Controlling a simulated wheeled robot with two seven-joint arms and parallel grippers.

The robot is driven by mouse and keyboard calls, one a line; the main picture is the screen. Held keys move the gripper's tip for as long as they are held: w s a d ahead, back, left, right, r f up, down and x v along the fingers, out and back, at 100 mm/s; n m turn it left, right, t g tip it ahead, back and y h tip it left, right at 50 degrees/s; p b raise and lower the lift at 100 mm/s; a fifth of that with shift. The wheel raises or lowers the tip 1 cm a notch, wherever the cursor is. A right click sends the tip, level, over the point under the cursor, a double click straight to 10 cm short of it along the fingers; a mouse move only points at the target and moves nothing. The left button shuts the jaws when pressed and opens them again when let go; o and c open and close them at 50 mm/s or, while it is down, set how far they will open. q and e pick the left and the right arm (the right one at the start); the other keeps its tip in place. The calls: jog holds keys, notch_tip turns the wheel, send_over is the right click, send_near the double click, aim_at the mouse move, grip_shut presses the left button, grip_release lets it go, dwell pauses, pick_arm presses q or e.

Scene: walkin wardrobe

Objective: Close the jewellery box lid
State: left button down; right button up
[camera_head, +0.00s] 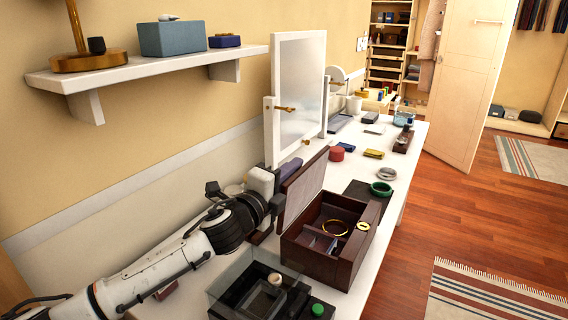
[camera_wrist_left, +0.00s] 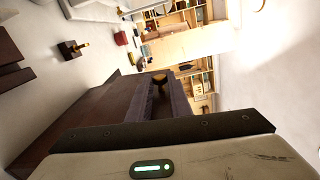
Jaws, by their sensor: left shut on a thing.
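The dark brown jewellery box (camera_head: 331,238) stands on the white dressing table with its compartments showing. A gold bangle (camera_head: 335,228) lies inside. Its lid (camera_head: 304,188) stands raised along the back left side, tilted away from the opening. My left gripper (camera_head: 277,205) is at the lid's left edge, shut on it; the contact is partly hidden. In the left wrist view, a brown panel (camera_wrist_left: 85,113) lies beside the gripper fingers (camera_wrist_left: 160,92). My right gripper is out of view.
A swing mirror (camera_head: 301,85) stands behind the box. A clear-lidded black case (camera_head: 262,296) is in front, and a green bangle (camera_head: 381,189) lies on a dark mat to the right. A wall shelf (camera_head: 150,72) hangs above my left arm. Small items dot the table's far part.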

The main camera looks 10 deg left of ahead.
aim_at(304, 178)
pick_arm(q)
jog(key=shift+s+d+r+m+p, duration=0.1)
jog(key=shift+s+d+m+p, duration=0.15)
jog(key=shift+d+m+p, duration=0.25)
jog(key=shift+s+d+r+m+p, duration=0.1)
jog(key=shift+s+d+m+p, duration=0.2)
jog(key=shift+d+m, duration=0.4)
jog(key=shift+d+f+m, duration=0.15)
jog(key=shift+d+m, duration=0.1)
jog(key=shift+m, duration=0.05)
jog(key=shift+s+d, duration=0.1)
jog(key=shift+d, duration=0.05)
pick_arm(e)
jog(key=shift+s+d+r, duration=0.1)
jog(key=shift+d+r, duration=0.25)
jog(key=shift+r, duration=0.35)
